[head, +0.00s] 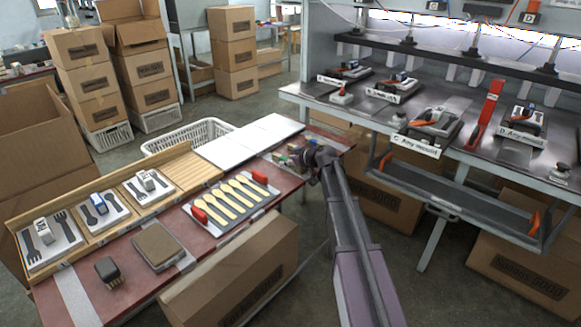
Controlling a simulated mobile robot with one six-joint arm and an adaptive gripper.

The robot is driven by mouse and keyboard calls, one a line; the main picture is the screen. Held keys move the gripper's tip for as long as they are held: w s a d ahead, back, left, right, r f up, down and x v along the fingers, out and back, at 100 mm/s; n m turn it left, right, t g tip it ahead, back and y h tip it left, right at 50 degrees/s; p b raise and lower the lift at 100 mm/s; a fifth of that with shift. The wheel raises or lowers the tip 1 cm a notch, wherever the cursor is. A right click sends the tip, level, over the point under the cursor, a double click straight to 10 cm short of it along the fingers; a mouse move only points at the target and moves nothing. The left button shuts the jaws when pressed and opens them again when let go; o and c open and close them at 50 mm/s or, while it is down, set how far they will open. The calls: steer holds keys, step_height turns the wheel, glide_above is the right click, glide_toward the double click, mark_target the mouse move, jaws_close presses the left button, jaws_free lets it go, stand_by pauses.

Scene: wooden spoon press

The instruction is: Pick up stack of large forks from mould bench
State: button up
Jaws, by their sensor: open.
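On the red-topped bench at left, a plate with dark fork shapes (58,236) lies in the left end of a shallow wooden tray (82,262). A small white-and-grey block (41,228) stands upright on that plate. I cannot tell whether the fork shapes are a stack or a mould's hollows. My gripper (308,163) is open over the far right end of the bench, well away from the fork plate. It is small and dark here, and nothing shows clearly between its fingers.
Two more plates with dark utensil shapes (98,207) (150,184) share the wooden tray. A grey board with wooden spoons (232,205) and red end blocks lies nearer. Cartons (228,276) crowd the floor; a press table (375,113) stands right.

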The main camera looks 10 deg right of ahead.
stand_by(0.4)
jaws_close()
steer(key=shift+r, duration=0.1)
step_height(320, 180, up, 3)
steer(key=p, duration=0.3)
steer(key=s+r+p, duration=0.1)
steer(key=s+p, duration=0.1)
steer(key=s, duration=1.4)
steer(key=shift+r, duration=0.4)
